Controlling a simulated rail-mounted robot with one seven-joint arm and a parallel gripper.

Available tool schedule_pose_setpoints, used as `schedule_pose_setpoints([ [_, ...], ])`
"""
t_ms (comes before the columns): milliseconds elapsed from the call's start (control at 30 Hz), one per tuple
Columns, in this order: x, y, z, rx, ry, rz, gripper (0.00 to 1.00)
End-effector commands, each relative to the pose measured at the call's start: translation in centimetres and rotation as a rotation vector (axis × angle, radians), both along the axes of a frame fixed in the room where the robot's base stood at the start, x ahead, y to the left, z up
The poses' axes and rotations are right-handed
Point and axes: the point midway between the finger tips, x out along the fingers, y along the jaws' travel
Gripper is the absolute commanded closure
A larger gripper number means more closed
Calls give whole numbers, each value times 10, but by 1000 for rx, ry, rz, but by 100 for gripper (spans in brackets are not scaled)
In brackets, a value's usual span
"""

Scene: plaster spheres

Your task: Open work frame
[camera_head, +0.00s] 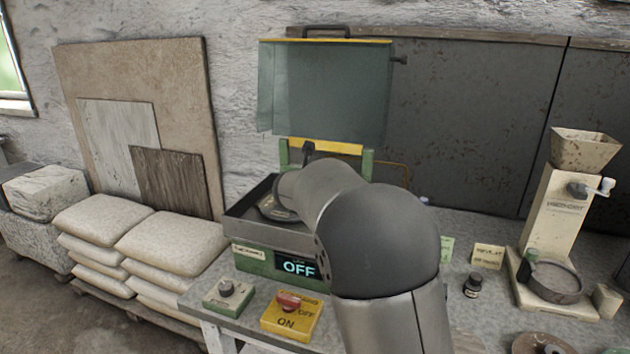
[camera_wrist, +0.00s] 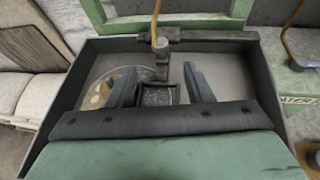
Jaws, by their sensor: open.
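The machine stands on the bench with a grey tray (camera_head: 240,222), a green front and a display (camera_head: 296,267) reading OFF. Its green tinted hood (camera_head: 325,92) is raised. In the wrist view, a small dark frame-like part (camera_wrist: 159,94), which may be the work frame, sits in the tray below a dark crossbar (camera_wrist: 214,35). My gripper (camera_wrist: 161,90) is open, with one finger on each side of this part; I cannot tell whether they touch it. A round plate (camera_wrist: 98,84) with pale shapes lies to the left. In the head view my arm hides the gripper.
A knob box (camera_head: 228,293) and a yellow switch box (camera_head: 291,315) stand before the machine. A small dark bottle (camera_head: 473,285) and a beige hopper device (camera_head: 552,220) stand to the right. Stacked sacks (camera_head: 170,240) are at left.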

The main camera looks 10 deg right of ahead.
Motion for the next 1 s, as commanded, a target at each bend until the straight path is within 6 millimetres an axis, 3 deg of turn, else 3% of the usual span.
schedule_pose_setpoints([
  [200,41,-16,-17,-1,2,-5,53],
  [400,67,-24,-28,1,0,-4,53],
  [833,77,-27,-34,1,0,-2,53],
  [867,76,-27,-34,1,0,-2,56],
  [1000,76,-27,-34,1,0,-2,95],
])
